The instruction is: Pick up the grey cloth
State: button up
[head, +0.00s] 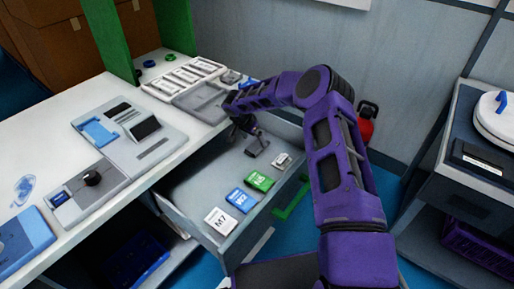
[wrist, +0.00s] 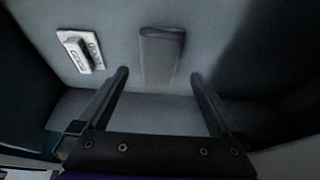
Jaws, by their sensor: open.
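A small grey folded or rolled piece, which looks like the grey cloth (head: 257,146), lies on the floor of the open drawer (head: 190,190). In the wrist view the grey cloth (wrist: 161,57) is a dark grey strip, upright in the picture. My gripper (wrist: 159,74) is open and empty, with one finger on each side of the strip's lower end in the picture. I cannot tell how high the fingers are above it. In the head view my gripper (head: 245,125) reaches down into the drawer close to the cloth and is partly hidden by its own wrist.
A white-grey labelled block (head: 282,160) lies beside the cloth; it also shows in the wrist view (wrist: 80,50). A green block (head: 260,181), a blue block (head: 241,200) and a white M7 block (head: 219,220) sit in the same drawer. The drawer walls stand close around my gripper.

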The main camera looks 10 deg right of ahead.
aim_at(257, 145)
jog(key=shift+x, duration=2.15)
jog(key=shift+s+f+b, duration=0.1)
jog(key=shift+f+b, duration=0.1)
jog(key=shift+b, duration=0.3)
jog(key=c, duration=1.3)
jog(key=shift+o, duration=0.2)
jog(key=shift+r, duration=0.15)
jog(key=shift+r+p, duration=0.15)
jog(key=shift+p, duration=0.35)
notch_tip(257, 145, up, 18)
jog(key=p, duration=0.1)
